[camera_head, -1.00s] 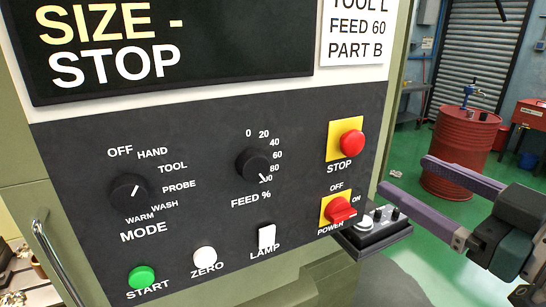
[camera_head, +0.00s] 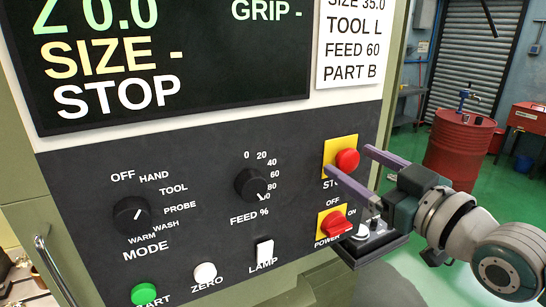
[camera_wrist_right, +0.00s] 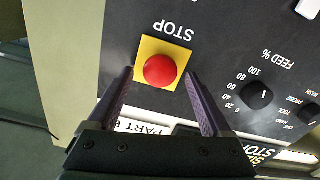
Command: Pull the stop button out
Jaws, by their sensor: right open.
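The red stop button (camera_head: 347,160) sits on a yellow square plate (camera_head: 329,152) at the right side of the dark control panel. My right gripper (camera_head: 346,168) is open in front of the panel, with one purple finger by the button's right side and the other across the STOP label. In the right wrist view the stop button (camera_wrist_right: 160,71) lies ahead, a little beyond the fingertips and between their lines, with nothing gripped. The screen reads STOP. My left gripper is not in view.
The red power switch (camera_head: 334,223) is just below the stop button, close to the lower finger. A feed knob (camera_head: 252,185), a mode knob (camera_head: 132,215) and a lamp switch (camera_head: 264,252) lie further left. A red barrel (camera_head: 458,150) stands behind at right.

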